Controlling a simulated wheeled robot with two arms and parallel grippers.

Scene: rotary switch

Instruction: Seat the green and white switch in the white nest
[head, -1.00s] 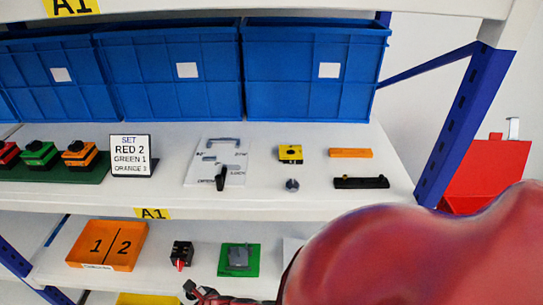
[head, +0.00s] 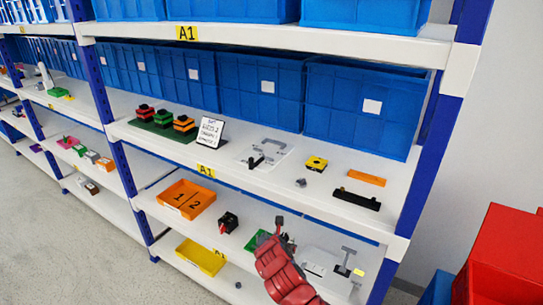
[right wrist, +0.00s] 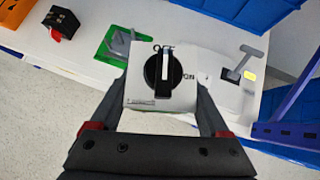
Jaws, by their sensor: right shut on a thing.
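My right gripper (right wrist: 160,118) is shut on the switch (right wrist: 140,92), a white box with a black rotary knob and OFF and ON marks. A thin green strip shows at its lower edge. In the head view my right gripper (head: 283,232) is over the lower shelf, and the switch is hard to make out there. A pale plate (head: 314,269) lies to the right of the gripper on that shelf; it may be the white nest, but I cannot tell. In the wrist view the held switch partly hides that area. My left gripper is not in view.
A green plate with a grey block (right wrist: 112,45) and a black-and-red switch (head: 228,222) are left of the gripper. A grey lever (head: 345,262) stands to its right. The upper shelf edge (head: 250,185) and blue post (head: 415,190) bound the space.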

